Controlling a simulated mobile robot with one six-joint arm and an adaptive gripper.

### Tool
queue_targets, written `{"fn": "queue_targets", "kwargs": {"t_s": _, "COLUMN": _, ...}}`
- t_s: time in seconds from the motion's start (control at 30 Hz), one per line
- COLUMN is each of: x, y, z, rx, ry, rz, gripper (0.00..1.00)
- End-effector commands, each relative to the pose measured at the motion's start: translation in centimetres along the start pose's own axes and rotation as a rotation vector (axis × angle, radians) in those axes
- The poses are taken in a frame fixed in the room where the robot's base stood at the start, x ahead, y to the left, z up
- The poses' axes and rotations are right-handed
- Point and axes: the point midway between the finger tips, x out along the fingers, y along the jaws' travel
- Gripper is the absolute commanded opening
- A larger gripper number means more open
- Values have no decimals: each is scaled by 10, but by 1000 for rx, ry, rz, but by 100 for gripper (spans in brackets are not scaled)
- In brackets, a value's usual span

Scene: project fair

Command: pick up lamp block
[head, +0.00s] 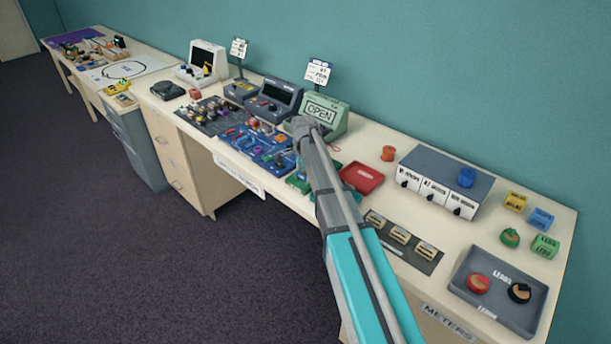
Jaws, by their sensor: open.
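I cannot tell which piece is the lamp block; no label that I can read names it. Several small coloured pieces lie on a blue board (237,145) on the long bench, left of my arm. More small pieces lie on a dark board (190,122) farther left. At the right end of the bench are a yellow block (515,201), a blue block (541,219) and a green block (545,246). My arm reaches up across the middle of the head view and covers part of the bench. I cannot make out my gripper's fingers.
A green box reading OPEN (322,112) stands behind the arm. A red tray (362,177), a grey meter box (440,180) and a grey leads tray (483,303) are to the right. The dark floor (150,270) in front is clear.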

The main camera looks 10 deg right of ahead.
Motion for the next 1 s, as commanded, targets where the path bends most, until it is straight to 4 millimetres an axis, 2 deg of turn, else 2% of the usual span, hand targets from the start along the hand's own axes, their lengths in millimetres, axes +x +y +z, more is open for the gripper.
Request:
{"fn": "queue_targets", "kwargs": {"t_s": 0.13, "x": 0, "y": 0, "z": 0, "rx": 0, "ry": 0, "rz": 0, "gripper": 98}}
{"fn": "queue_targets", "kwargs": {"t_s": 0.5, "x": 0, "y": 0, "z": 0, "rx": 0, "ry": 0, "rz": 0, "gripper": 31}}
{"fn": "queue_targets", "kwargs": {"t_s": 1.0, "x": -8, "y": 0, "z": 0, "rx": 0, "ry": 0, "rz": 0, "gripper": 31}}
